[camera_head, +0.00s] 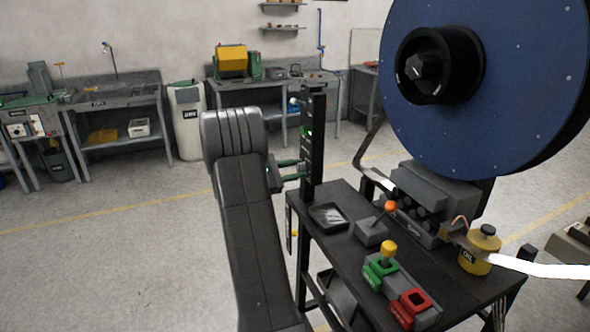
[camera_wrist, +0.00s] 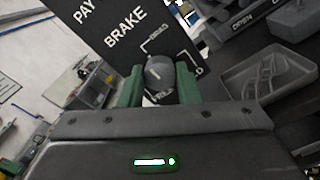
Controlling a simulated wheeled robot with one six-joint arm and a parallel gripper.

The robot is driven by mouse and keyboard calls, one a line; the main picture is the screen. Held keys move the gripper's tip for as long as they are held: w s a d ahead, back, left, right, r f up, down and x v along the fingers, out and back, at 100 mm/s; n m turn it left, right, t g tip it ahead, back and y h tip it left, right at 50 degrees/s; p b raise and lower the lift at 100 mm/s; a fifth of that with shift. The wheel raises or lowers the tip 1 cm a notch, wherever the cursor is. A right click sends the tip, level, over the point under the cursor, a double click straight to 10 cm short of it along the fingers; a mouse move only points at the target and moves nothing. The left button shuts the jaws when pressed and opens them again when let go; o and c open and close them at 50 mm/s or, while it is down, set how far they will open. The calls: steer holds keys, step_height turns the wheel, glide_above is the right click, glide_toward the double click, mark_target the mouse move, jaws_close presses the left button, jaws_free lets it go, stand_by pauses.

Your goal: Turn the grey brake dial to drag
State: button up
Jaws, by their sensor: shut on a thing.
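The grey brake dial (camera_wrist: 160,72) is on a black panel (camera_wrist: 100,45) marked BRAKE in the wrist view. A DRAG mark is above the dial, part of a second word is below it, and a partly cut mark is at its right. I cannot clearly read which mark the dial points to. My gripper (camera_wrist: 161,80) has its green fingers on either side of the dial, shut on it. In the head view, my gripper (camera_head: 292,170) reaches the black upright post (camera_head: 314,130); the dial is hidden there.
A black bench (camera_head: 345,262) stands right of my arm, with a dark tray (camera_head: 328,216), an orange-knobbed lever (camera_head: 390,207), green (camera_head: 380,275) and red (camera_head: 410,307) blocks and a yellow oil can (camera_head: 478,255). A big blue reel (camera_head: 500,110) hangs above it. Floor at left is clear.

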steer(key=o, duration=1)
steer(key=shift+c, duration=0.2)
steer(key=b+v, duration=0.3)
steer(key=v, duration=1.1)
steer(key=shift+d+f, duration=0.1)
steer(key=p+x, duration=0.3)
steer(key=x, duration=1)
steer(key=shift+w+d, duration=0.25)
steer(key=shift+d, duration=0.1)
